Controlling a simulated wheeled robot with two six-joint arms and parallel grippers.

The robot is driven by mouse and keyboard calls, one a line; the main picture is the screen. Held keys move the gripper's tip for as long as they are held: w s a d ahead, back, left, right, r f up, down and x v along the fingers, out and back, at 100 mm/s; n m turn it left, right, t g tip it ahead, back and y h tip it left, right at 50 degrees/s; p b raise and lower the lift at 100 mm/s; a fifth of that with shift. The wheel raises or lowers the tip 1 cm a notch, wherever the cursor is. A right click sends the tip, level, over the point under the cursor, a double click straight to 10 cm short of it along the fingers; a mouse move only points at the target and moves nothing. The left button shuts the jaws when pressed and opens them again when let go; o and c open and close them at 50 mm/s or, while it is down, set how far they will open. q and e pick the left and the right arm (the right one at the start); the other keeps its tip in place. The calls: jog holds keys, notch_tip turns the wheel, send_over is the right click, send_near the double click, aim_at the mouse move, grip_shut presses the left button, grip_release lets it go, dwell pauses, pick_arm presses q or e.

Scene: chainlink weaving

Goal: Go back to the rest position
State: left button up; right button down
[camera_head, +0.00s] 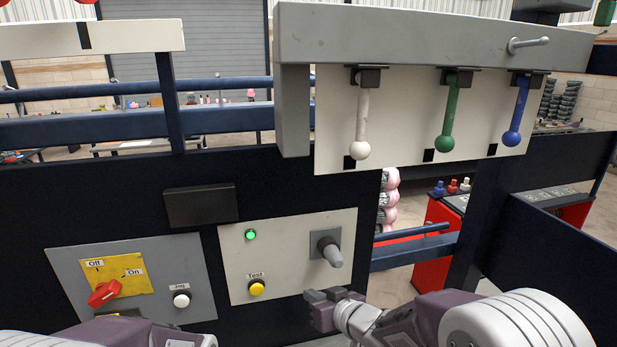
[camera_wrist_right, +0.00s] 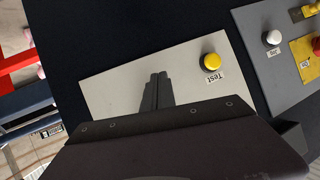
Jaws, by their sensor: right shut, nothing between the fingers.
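My right gripper (camera_head: 318,297) is at the lower middle of the head view, in front of the white control panel (camera_head: 290,280). It is just below the panel's grey lever (camera_head: 333,253). In the right wrist view its two dark fingers (camera_wrist_right: 157,90) are together and empty, seen against the panel, with the yellow Test button (camera_wrist_right: 211,62) off to their right. Part of my left arm (camera_head: 150,335) shows at the bottom left of the head view. Its gripper is not visible.
A grey panel (camera_head: 65,262) holds a red Off/On switch (camera_head: 104,293) and a white Jog button (camera_head: 181,300). A green light (camera_head: 251,235) is lit. White, green (camera_head: 449,120) and blue handles hang under the grey beam (camera_head: 430,38). A red cabinet (camera_head: 437,240) stands right.

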jog(key=s+d+f+m+g+h+b, duration=0.1)
jog(key=s+d+f+m+h, duration=0.2)
jog(key=d, duration=0.5)
jog(key=d+f+m+h+b, duration=0.1)
jog(key=d+f+h+b, duration=0.15)
jog(key=d+f, duration=0.35)
pick_arm(q)
notch_tip(320, 180, down, 5)
jog(key=shift+d+r+p, duration=0.15)
jog(key=shift+r+p, duration=0.05)
jog(key=shift+p, duration=0.25)
pick_arm(e)
jog(key=s+d+f+g+h, duration=0.1)
jog(key=s+d+f+g, duration=0.1)
jog(key=s, duration=0.7)
jog(key=s+d+f+g, duration=0.2)
jog(key=s+f+g, duration=0.3)
jog(key=s, duration=0.4)
jog(key=shift+s+d+m+g+h, duration=0.2)
jog(key=shift+d+m+g+h, duration=0.2)
jog(key=shift+g, duration=0.2)
